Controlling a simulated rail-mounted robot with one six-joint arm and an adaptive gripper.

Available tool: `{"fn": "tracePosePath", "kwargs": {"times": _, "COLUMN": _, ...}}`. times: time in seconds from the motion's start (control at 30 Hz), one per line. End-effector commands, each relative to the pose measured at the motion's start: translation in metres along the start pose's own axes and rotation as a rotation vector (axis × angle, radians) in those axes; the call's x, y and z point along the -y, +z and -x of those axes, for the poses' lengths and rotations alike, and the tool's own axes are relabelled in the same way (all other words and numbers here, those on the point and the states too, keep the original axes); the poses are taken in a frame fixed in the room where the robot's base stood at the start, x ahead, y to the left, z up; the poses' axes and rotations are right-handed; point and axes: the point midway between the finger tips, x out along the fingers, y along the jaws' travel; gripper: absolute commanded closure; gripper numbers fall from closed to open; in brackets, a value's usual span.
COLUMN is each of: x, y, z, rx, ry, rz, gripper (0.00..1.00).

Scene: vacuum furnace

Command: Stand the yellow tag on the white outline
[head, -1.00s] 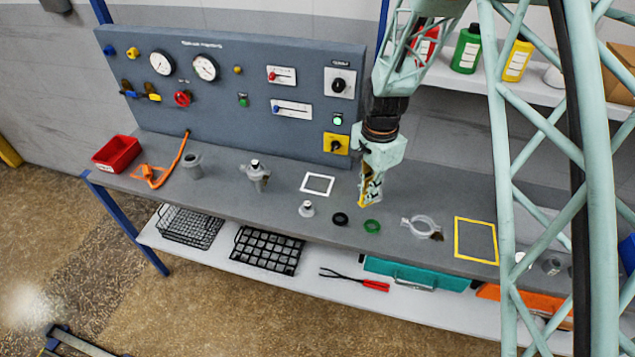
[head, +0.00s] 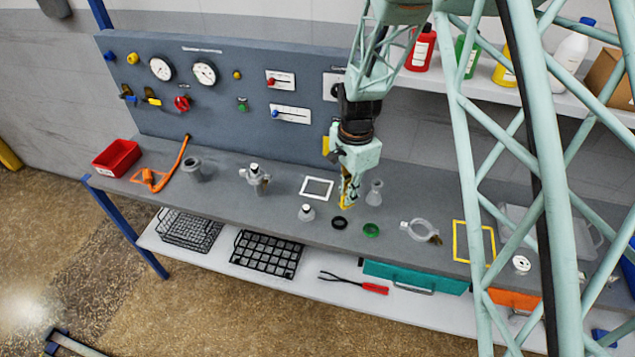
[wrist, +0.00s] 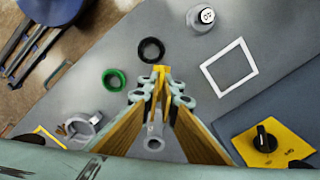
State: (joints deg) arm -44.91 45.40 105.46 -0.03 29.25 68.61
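The white outline (head: 320,178) is a flat, empty square on the grey bench. In the wrist view it lies to the right of my fingertips (wrist: 249,54). My gripper (head: 347,200) points down over the bench, just right of the outline in the head view. The yellow tag (wrist: 160,71) shows as a small yellow piece between my fingertips (wrist: 161,78) in the wrist view. The fingers are closed together on it. Most of the tag is hidden by the fingers, and its clearance above the bench is hard to tell.
Near my gripper are a black ring (head: 339,223), a green ring (head: 371,230), a grey flask-like piece (head: 374,194) and a white-topped piece (head: 306,213). A clamp ring (head: 420,230) and yellow outline (head: 456,240) lie right. The control panel (head: 230,130) stands behind.

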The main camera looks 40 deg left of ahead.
Motion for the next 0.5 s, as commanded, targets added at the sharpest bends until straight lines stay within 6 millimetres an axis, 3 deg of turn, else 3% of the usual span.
{"fn": "tracePosePath", "kwargs": {"times": 0.5, "x": 0.08, "y": 0.013, "z": -0.007, "rx": -0.001, "ry": -0.002, "rz": 0.003, "gripper": 1.0}}
